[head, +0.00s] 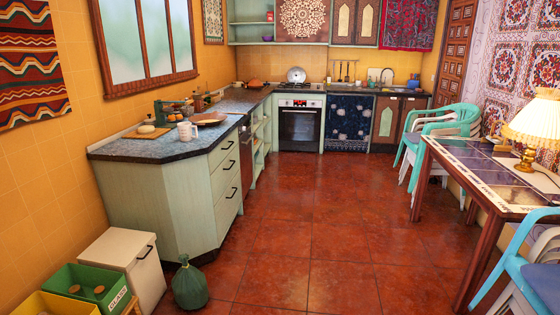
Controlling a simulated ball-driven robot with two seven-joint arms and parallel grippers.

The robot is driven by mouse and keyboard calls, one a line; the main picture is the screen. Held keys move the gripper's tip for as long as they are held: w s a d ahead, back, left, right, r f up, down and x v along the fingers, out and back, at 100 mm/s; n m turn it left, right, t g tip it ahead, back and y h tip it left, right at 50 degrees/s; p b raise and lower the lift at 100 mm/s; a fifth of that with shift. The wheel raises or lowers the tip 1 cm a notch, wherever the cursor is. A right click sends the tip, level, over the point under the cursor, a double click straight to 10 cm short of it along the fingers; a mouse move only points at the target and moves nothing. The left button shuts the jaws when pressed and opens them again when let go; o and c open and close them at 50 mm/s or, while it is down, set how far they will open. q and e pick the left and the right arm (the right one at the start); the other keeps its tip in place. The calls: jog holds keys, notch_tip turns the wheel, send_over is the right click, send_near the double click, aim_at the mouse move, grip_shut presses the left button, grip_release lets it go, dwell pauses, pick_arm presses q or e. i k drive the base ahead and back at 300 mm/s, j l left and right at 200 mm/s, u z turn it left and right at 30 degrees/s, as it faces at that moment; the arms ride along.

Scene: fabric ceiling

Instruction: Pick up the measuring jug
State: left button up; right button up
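A pale jug-like vessel (187,132) stands upright near the front part of the left counter (150,149). It looks like the measuring jug, but it is too small in the view to make out any markings. Neither of my grippers shows in the head view. Nothing is seen touching the vessel.
Near it on the counter are a wooden board (209,119), a dark green appliance (160,112) and a board with food (146,130). A green sack (190,286) and a white bin (124,262) stand on the floor below. The central tiled floor (310,240) is clear.

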aim_at(184, 128)
jog(key=i+u, duration=0.1)
jog(key=i, duration=0.7)
jog(key=i+l+u, duration=0.1)
jog(key=i, duration=0.75)
jog(key=i+l, duration=0.15)
jog(key=i, duration=0.65)
jog(key=j+u, duration=0.05)
